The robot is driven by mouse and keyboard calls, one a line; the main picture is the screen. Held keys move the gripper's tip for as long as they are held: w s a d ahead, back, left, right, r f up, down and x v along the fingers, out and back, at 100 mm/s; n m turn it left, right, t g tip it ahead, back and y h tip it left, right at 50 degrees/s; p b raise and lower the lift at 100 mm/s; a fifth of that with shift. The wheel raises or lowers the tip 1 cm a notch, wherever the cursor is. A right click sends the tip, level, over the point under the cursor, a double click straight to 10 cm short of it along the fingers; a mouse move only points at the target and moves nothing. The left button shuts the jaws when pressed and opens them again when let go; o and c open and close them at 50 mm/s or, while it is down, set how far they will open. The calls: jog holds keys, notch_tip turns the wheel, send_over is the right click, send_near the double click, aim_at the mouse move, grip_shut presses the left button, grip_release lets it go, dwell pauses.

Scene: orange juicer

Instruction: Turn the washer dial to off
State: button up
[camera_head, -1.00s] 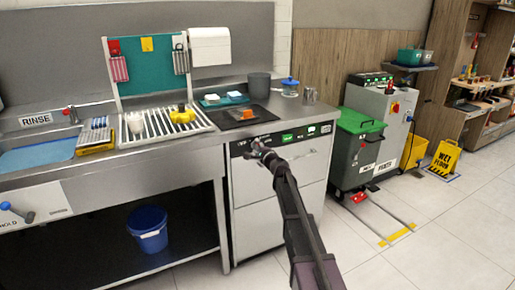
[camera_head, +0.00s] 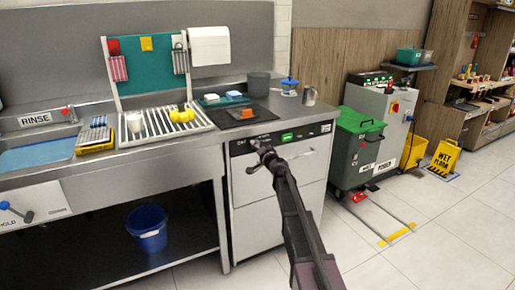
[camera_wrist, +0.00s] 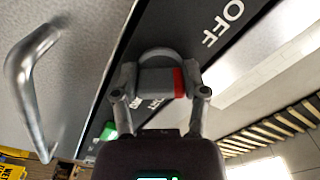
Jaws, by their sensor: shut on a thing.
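The washer (camera_head: 272,205) is the steel-fronted machine under the counter, with a dark control panel (camera_head: 300,137) along its top. My gripper (camera_head: 265,153) is at the left part of this panel and hides the dial in the head view. In the wrist view, my gripper (camera_wrist: 160,90) is shut on the grey dial (camera_wrist: 153,83), one finger on each side. The dial's red mark (camera_wrist: 178,83) is beside the right finger. The white OFF label (camera_wrist: 222,22) is up and right of the dial. Other white lettering below the dial is partly hidden by it.
A bar handle (camera_wrist: 30,75) stands out from the washer front, left in the wrist view. A green light (camera_head: 287,137) shows on the panel.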

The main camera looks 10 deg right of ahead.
jog(key=shift+w+n, duration=0.1)
jog(key=shift+n, duration=1)
jog(key=o, duration=1.2)
jog(key=shift+c, duration=0.2)
jog(key=shift+s, duration=0.2)
jog(key=v, duration=1.1)
jog(key=shift+s+d, duration=0.2)
jog(key=shift+s, duration=0.1)
